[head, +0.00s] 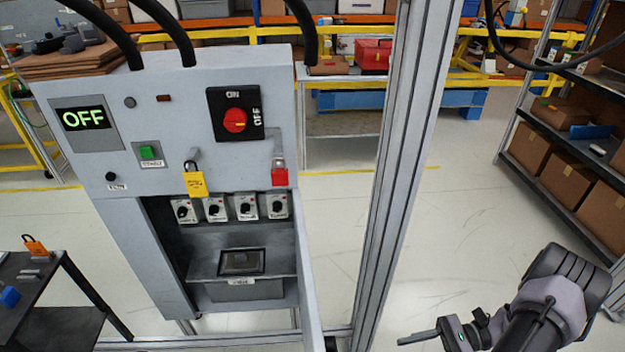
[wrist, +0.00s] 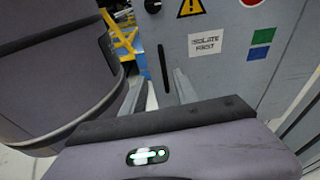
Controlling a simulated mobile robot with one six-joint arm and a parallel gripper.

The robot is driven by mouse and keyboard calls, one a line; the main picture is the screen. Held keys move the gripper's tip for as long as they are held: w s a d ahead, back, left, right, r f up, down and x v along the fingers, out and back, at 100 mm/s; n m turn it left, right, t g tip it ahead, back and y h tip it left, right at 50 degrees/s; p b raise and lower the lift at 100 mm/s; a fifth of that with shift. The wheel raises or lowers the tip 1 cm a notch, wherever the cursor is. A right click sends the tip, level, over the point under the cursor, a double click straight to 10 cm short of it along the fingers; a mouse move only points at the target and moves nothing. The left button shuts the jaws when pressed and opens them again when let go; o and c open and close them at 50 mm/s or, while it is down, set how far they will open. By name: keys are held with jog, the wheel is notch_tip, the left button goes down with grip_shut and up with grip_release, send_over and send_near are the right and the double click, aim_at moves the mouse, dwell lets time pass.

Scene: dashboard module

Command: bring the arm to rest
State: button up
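My gripper (head: 425,336) is at the lower right in the head view, on my bent arm. It is to the right of the grey dashboard module (head: 150,100) and the metal post, apart from both. In the wrist view its two fingers (wrist: 158,92) stand apart with nothing visible between them. Beyond them is a grey panel face (wrist: 225,75) with an "ISOLATE FIRST" label (wrist: 208,43). The module's display (head: 84,118) reads OFF. Its red rotary switch (head: 235,120) sits on a black plate. A yellow tag (head: 195,184) with a black shackle hangs on the module front.
An upright metal post (head: 405,150) stands between the module and my arm. A shelf with cardboard boxes (head: 565,180) is at the right. A dark side table (head: 35,300) with an orange tag is at the lower left. Open floor (head: 465,210) lies between post and shelf.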

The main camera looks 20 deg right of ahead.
jog(key=w+a+r+n+g+h, duration=0.2)
jog(key=w+a+r+n+h, duration=0.15)
jog(key=r, duration=0.35)
jog(key=w+a+r+n+g+h, duration=0.2)
jog(key=a+r+n+h, duration=0.15)
jog(key=r, duration=0.45)
jog(key=w+a+r+n+g+h, duration=0.2)
jog(key=w+a+r+h, duration=0.15)
jog(key=r, duration=0.35)
jog(key=s+a+r+n+t+h, duration=0.1)
jog(key=s+a+r+n+t, duration=0.2)
jog(key=a+r, duration=0.2)
jog(key=s+a+r+n+t+h, duration=0.2)
jog(key=s+a+r+n+t, duration=0.1)
jog(key=a, duration=0.6)
notch_tip(320, 180, up, 3)
jog(key=shift+s+a+f+n+t, duration=0.1)
jog(key=shift+s+a+n+t, duration=0.15)
jog(key=shift+n+t, duration=0.35)
jog(key=shift+a, duration=0.15)
